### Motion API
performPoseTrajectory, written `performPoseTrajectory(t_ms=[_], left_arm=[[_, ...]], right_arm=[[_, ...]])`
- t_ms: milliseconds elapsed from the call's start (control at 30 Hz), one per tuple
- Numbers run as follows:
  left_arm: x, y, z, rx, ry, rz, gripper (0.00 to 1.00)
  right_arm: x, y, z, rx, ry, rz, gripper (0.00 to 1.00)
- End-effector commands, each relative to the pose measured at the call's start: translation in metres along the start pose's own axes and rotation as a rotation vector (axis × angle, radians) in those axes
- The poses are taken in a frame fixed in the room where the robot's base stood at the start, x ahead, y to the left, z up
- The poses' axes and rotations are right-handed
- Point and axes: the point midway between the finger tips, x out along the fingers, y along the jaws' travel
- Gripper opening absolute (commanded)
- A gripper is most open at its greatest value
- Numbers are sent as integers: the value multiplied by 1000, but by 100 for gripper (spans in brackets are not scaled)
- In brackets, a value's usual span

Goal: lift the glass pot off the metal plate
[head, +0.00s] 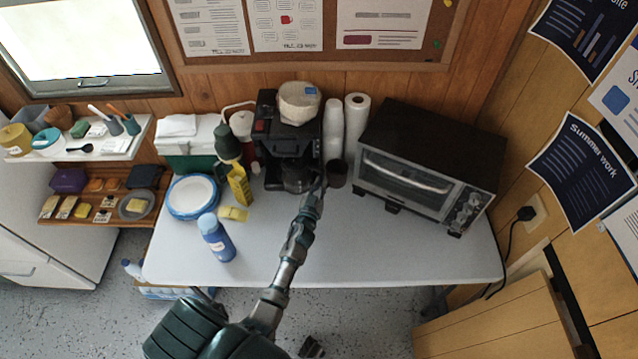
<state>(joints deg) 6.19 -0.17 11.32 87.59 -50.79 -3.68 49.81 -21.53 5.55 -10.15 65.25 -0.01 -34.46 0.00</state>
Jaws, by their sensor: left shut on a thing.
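The glass pot (294,179) is dark and sits low in the front of the black coffee maker (268,140), at the middle of the white table. The metal plate under it is hidden by the pot, so I cannot tell whether they touch. My left gripper (318,184) reaches up to the right side of the pot and is shut on it, apparently at the handle; the fingers are small and dark here. My right gripper is not in view.
A dark cup (336,173) stands close to the right of my gripper. A toaster oven (430,160) fills the table's right side. Paper rolls (357,120) stand behind. A blue bottle (216,238), plates (193,197) and a yellow bottle (239,184) stand left. The table's front right is clear.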

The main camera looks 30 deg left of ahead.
Motion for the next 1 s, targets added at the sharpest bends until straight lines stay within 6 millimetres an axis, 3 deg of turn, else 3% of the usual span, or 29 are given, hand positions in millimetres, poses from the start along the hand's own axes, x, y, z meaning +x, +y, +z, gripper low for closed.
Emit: performPoseTrajectory(t_ms=[167,200,300,333,567,733,1000], left_arm=[[2,-4,0,-1,3,0,0],[2,-5,0,-2,3,0,14],[2,-5,-1,-2,4,0,40],[1,-5,-1,-2,4,0,41],[0,-1,-2,3,4,-1,41],[-7,1,-2,4,4,0,41],[-58,-6,0,-1,3,0,41]], right_arm=[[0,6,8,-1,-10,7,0],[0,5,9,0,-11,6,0],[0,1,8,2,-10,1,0],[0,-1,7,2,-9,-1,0],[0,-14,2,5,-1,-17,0],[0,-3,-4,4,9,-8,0],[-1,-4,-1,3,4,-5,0]])
